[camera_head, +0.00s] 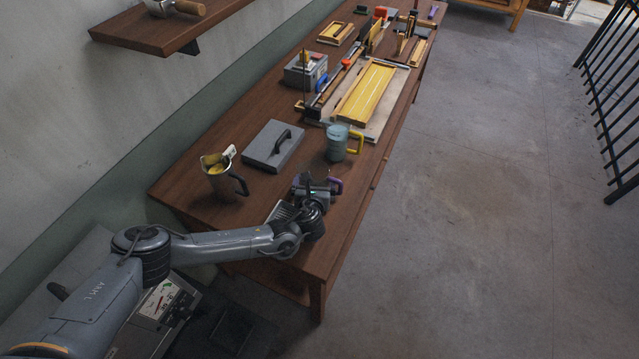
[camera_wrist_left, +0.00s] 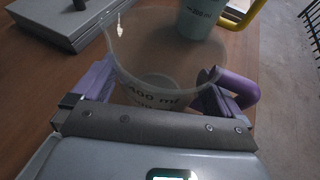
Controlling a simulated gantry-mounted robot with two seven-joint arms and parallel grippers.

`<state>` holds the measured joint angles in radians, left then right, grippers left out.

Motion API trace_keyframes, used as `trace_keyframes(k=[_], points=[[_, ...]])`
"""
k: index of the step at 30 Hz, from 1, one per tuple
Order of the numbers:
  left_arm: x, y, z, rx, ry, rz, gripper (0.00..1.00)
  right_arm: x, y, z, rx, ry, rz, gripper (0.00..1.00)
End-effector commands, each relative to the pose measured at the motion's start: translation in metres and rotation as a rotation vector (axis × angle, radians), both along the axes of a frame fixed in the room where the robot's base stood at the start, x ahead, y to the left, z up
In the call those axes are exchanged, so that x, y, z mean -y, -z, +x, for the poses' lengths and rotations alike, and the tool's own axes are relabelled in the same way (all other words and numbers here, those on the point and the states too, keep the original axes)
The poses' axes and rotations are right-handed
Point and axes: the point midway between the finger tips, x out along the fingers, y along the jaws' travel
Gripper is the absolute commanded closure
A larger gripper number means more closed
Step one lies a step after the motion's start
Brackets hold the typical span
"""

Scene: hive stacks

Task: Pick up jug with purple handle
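The clear jug with the purple handle (camera_wrist_left: 160,75) is between the fingers of my left gripper (camera_wrist_left: 155,88) in the left wrist view. Its dark printed volume mark faces me, and its purple handle (camera_wrist_left: 240,88) curves out at the right, behind the right finger. The fingers are wide apart, one on each side of the jug; I cannot tell whether they press on it. In the head view my left gripper (camera_head: 318,188) is low over the near end of the table and hides most of the jug; the purple handle (camera_head: 336,186) shows at its right. My right gripper is not in view.
A blue-green jug with a yellow handle (camera_head: 337,143) stands just beyond. A grey lidded box (camera_head: 272,147) and a metal can with a dark handle (camera_head: 220,182) are to the left on the wooden table (camera_head: 185,185). A tray with a yellow frame (camera_head: 372,131) lies farther back.

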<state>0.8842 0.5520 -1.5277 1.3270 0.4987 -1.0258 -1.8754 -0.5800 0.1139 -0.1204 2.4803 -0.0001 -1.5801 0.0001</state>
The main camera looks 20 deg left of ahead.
Motion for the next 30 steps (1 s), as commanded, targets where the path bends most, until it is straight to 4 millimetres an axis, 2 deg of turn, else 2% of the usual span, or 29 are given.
trace_keyframes(k=[1,6,8,20,25,28,30], points=[[0.000,0.000,0.000,0.000,0.000,0.000,0.08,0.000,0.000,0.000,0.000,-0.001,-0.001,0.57],[0.000,0.000,0.000,0.000,0.000,0.000,0.34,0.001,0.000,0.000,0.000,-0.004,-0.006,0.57],[0.000,0.000,0.000,0.001,0.000,0.000,0.41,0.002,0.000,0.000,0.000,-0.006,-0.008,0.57],[0.000,-0.007,0.000,0.001,-0.001,0.000,0.41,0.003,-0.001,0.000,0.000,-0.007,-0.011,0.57],[0.000,-0.025,0.000,0.002,0.001,-0.001,0.41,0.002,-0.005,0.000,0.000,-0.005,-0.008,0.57],[-0.001,-0.044,0.001,0.004,-0.001,-0.002,0.41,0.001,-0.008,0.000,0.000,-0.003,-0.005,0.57],[0.015,-0.050,0.001,0.003,0.003,-0.003,0.41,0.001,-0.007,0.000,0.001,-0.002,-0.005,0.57]])
